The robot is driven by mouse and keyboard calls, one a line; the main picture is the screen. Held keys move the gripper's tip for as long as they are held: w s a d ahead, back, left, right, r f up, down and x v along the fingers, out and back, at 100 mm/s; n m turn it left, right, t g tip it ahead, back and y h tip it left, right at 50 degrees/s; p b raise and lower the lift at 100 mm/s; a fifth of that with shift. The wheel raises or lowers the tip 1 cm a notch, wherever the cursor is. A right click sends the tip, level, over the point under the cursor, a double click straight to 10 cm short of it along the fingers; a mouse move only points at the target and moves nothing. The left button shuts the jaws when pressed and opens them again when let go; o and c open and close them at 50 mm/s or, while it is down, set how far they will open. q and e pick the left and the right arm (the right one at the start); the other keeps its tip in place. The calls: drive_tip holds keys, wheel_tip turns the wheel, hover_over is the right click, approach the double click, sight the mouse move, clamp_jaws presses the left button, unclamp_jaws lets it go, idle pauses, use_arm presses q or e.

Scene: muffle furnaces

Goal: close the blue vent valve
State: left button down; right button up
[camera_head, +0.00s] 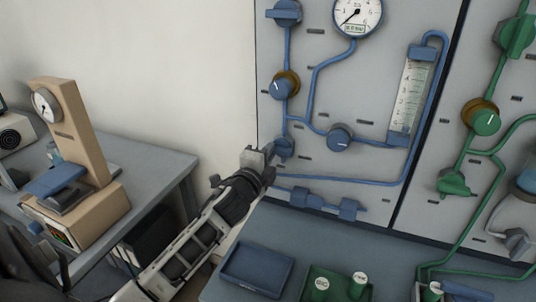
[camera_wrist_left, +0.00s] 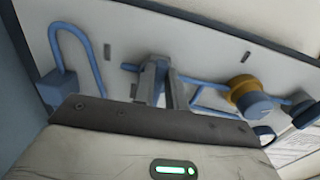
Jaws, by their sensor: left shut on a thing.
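My left gripper (camera_head: 267,158) reaches the lower left part of the blue circuit on the grey panel. Its fingers are shut on a small blue valve (camera_head: 286,145), just below the pipe junction. In the left wrist view the two fingers (camera_wrist_left: 158,72) stand against the panel with the blue valve largely hidden between them. The lettering on the panel labels is too small to read, and the valve's handle angle is hard to tell. My right gripper is not in view.
Other blue parts sit close by: a knob with a brown-gold collar (camera_head: 284,85), a lower knob (camera_head: 340,138), a gauge (camera_head: 357,14) and a flow tube (camera_head: 409,95). Green fittings (camera_head: 485,121) are at right. A blue tray (camera_head: 256,268) lies on the bench below.

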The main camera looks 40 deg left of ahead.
use_arm(q)
drive_tip(key=c, duration=1.4)
unclamp_jaws()
drive_tip(key=shift+c, duration=0.2)
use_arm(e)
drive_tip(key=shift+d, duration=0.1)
use_arm(q)
drive_tip(key=b+v, duration=0.2)
drive_tip(key=v, duration=1.4)
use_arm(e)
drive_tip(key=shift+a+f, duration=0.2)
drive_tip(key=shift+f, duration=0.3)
use_arm(q)
drive_tip(key=shift+d, duration=0.1)
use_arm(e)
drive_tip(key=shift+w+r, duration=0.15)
